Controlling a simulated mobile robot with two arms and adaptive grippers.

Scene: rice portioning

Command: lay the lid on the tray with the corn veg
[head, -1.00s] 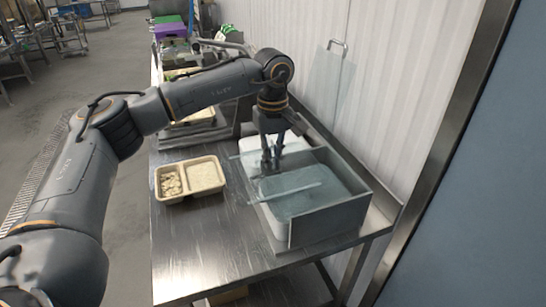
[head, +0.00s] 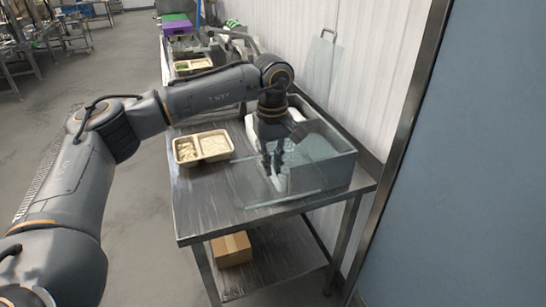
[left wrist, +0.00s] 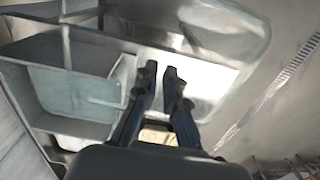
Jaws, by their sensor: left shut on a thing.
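My left gripper (head: 273,172) points down beside the grey bin and is shut on a clear lid (head: 246,184). The lid's outline is faint; it spreads over the table left of and in front of the bin. In the left wrist view the lid (left wrist: 225,45) shows as a clear rounded sheet around the fingertips (left wrist: 160,80). A beige tray (head: 203,148) stands on the table left of the gripper, uncovered, with pale chunks in one compartment and white grains in the other. I cannot tell whether the chunks are corn veg. My right gripper is not in view.
The grey bin (head: 325,177) stands at the table's right, with clear sheets in it. Another tray (head: 194,66) with some green food lies farther back. A cardboard box (head: 232,249) sits on the lower shelf. The table's front left (head: 205,205) is bare.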

